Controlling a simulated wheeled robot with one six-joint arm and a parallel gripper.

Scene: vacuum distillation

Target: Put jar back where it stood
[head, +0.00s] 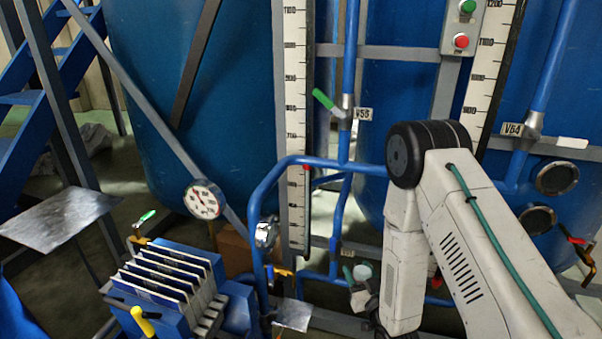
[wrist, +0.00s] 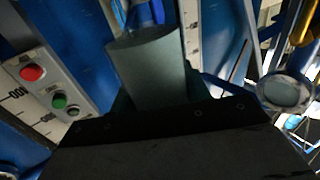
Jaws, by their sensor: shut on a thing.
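The jar (wrist: 150,68) shows in the wrist view as a plain grey-green cylinder at the upper middle. My gripper (wrist: 155,97) is shut on it, and the dark jaws and gripper body hide its lower part. I cannot tell where the jar stood.
A small metal plate (head: 293,314) and a larger plate (head: 62,218) are bare. A filter press (head: 170,280) stands at lower left. Blue pipes (head: 262,200) and a pressure gauge (head: 204,200) lie left of my arm. Large blue tanks (head: 205,110) and a button box (head: 463,25) are behind.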

